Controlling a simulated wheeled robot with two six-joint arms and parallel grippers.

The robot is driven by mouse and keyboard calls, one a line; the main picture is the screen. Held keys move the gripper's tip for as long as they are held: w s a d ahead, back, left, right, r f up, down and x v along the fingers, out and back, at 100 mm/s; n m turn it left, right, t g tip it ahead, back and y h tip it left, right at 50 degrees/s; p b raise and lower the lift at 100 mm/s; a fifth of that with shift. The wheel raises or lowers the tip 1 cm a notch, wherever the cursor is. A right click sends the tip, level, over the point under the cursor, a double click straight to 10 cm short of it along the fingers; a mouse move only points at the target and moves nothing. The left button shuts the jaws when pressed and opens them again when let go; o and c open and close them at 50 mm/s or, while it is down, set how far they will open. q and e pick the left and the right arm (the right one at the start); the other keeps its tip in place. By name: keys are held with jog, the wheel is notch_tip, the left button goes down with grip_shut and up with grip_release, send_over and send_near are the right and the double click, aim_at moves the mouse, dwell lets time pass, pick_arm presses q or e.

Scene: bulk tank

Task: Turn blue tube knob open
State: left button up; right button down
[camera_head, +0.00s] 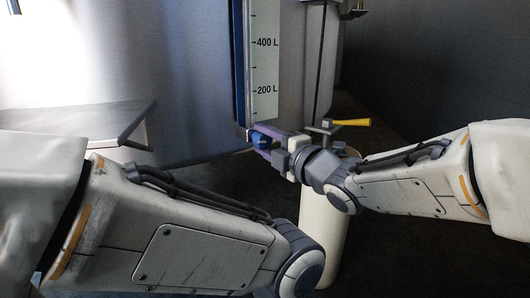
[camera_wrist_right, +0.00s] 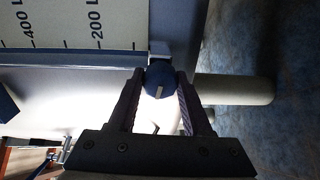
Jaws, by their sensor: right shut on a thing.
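The blue knob (camera_head: 262,140) sits at the bottom end of the blue tube (camera_head: 239,60) that runs beside the litre scale on the tank. In the right wrist view the knob (camera_wrist_right: 160,78) shows as a round blue face with a short pale mark on it. My right gripper (camera_head: 270,146) reaches it from the right and is shut on it, with one finger on each side (camera_wrist_right: 160,92). My left arm crosses the lower left of the head view, but its gripper is out of the picture.
The white scale plate (camera_head: 265,60) stands on the metal tank wall (camera_head: 180,90). A yellow-handled valve (camera_head: 350,122) is just above and right of my right gripper. A white upright cylinder (camera_head: 322,225) stands below it. A grey ledge (camera_head: 125,125) juts out at left.

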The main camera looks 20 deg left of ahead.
jog(key=shift+f+n+b, duration=0.25)
jog(key=shift+n+b, duration=0.65)
jog(key=shift+n, duration=0.1)
jog(key=shift+c, duration=1.8)
grip_release()
jog(key=shift+r, duration=0.1)
jog(key=p+v, duration=0.3)
jog(key=v, duration=0.7)
jog(key=shift+d+p, duration=0.2)
jog(key=shift+p, duration=0.15)
jog(key=shift+s, duration=0.15)
